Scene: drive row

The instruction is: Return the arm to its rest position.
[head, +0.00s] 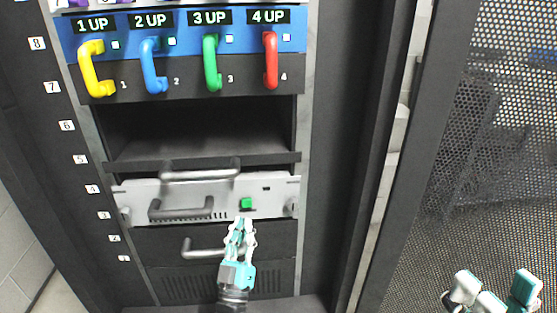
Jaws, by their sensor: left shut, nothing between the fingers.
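My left gripper (242,225) is at the lower middle of the head view, in front of the rack. My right gripper (496,282) is at the lower right corner, in front of the perforated door. Its two fingers are spread apart and it looks empty. Most of both arms is out of view.
Drives with yellow (88,70), blue (149,68), green (210,65) and red (271,62) handles sit above, under displays reading 1 UP to 4 UP. An empty bay (200,130) lies below them. Grey handles (203,250) stick out nearby. A perforated door (470,170) stands right.

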